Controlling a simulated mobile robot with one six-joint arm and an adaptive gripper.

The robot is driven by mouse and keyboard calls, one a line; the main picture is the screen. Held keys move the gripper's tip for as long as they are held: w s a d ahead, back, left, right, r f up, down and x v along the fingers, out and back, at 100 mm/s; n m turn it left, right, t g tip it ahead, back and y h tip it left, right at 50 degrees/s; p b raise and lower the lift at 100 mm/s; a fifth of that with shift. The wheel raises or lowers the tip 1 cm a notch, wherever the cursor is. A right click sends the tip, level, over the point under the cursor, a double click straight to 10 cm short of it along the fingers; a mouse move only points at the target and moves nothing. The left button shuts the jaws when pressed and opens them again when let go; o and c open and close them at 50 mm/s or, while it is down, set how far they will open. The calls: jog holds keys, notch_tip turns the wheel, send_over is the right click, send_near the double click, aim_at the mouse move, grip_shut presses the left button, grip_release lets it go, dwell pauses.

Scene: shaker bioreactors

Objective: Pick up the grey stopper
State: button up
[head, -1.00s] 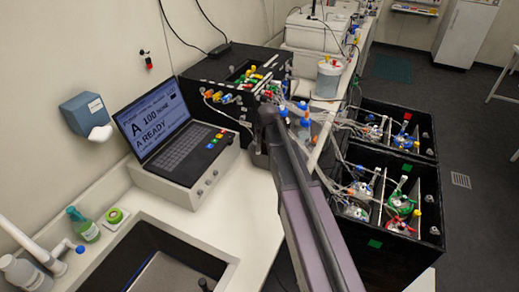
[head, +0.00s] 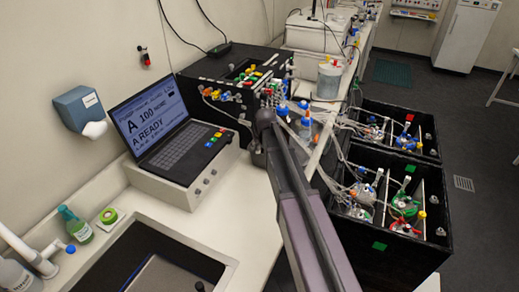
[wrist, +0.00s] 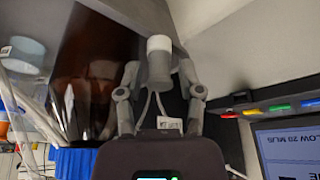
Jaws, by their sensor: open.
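In the wrist view, my gripper (wrist: 160,78) is open, with one grey finger on each side. A short cylinder with a grey body and a paler end, which looks like the grey stopper (wrist: 159,62), shows between the fingers. Small gaps seem to remain between it and the fingertips. I cannot tell how far it lies from them in depth. A thin pale tube shows just below it. In the head view my own arm reaches toward the bench equipment, and the gripper and stopper cannot be made out there.
A dark amber vessel (wrist: 92,65) fills the wrist view's left side, near one finger, with a ribbed blue cap (wrist: 74,162) below. A control unit with a screen (head: 158,115) stands left of my arm. Black boxes with tubed vessels (head: 385,250) stand right.

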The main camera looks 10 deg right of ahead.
dwell(0.4)
jog(key=c, duration=0.6)
jog(key=shift+r, duration=0.1)
notch_tip(320, 180, up, 4)
jog(key=p, duration=0.4)
jog(key=s, duration=0.5)
jog(key=s+d, duration=0.1)
jog(key=s, duration=0.4)
jog(key=s+p, duration=0.1)
jog(key=s, duration=0.5)
jog(key=shift+d+r, duration=0.2)
jog(key=shift+r, duration=0.2)
